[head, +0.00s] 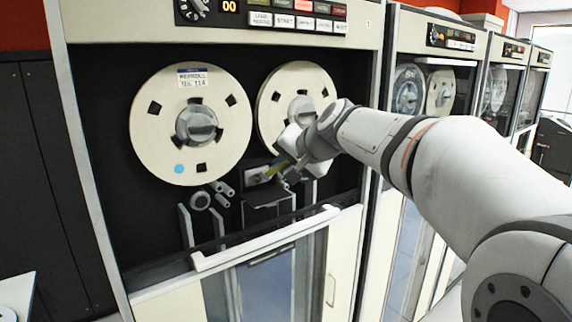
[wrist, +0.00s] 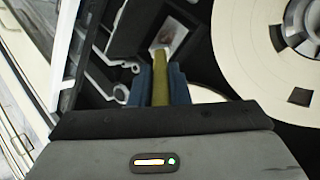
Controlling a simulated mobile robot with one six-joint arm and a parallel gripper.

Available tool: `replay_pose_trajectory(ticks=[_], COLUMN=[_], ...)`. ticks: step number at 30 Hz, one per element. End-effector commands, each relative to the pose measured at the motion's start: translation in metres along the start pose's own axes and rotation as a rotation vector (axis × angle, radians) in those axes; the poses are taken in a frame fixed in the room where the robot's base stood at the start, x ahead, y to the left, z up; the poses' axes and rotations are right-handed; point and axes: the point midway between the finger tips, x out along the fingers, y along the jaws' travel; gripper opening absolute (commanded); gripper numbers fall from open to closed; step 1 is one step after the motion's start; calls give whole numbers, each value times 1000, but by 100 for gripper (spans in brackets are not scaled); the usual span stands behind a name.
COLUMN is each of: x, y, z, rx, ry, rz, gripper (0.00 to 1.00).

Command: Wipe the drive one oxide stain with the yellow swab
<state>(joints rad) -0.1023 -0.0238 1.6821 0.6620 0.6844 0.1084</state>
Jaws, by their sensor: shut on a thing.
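My gripper (wrist: 162,82) is shut on the yellow swab (wrist: 160,88), which lies between its blue fingers in the wrist view. The swab's pale tip points at a small light plate with a reddish-brown oxide stain (wrist: 169,37). The tip overlaps the plate's near edge in the picture; I cannot tell whether it touches. In the head view my gripper (head: 291,172) is at the head area of drive one (head: 365,50), below the right reel.
A left reel (head: 150,130) and a right reel (head: 268,115) sit above the head area. Rollers (head: 220,190) and a white ledge (head: 265,240) lie around and below it. More tape drives (head: 470,75) stand to the right, behind my arm.

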Motion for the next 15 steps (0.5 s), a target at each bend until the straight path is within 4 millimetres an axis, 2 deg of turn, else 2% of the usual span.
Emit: replay_pose_trajectory(ticks=[15], x=[-1], y=[-19], z=[26], rx=[-2], ry=[-2], rz=[-2], gripper=[0])
